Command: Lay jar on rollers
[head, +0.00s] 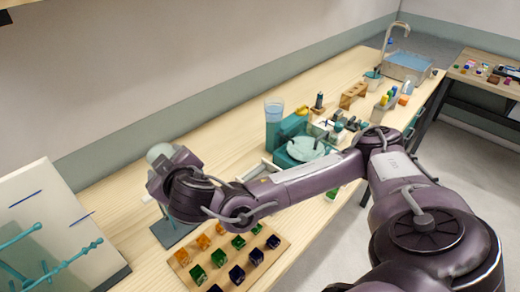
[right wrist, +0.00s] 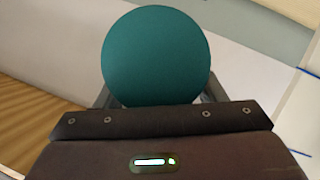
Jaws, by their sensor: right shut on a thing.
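My right gripper (head: 172,165) is at the left end of my purple arm, above the wooden bench. In the right wrist view, a round teal end of the jar (right wrist: 156,55) fills the space between the fingers of the gripper (right wrist: 156,95), which is shut on it. In the head view, a pale grey-green part of the jar (head: 158,151) shows just beyond the gripper. The jar is held above the bench; its full tilt is hard to tell. I cannot clearly make out the rollers. My left gripper is not in view.
A grey plate (head: 168,236) lies below my gripper. A wooden tray (head: 182,257) of orange, green and dark blue cubes is in front of it. A white panel (head: 45,200) with teal rods stands at left. A teal machine (head: 285,160) and blue cup (head: 274,108) stand further right.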

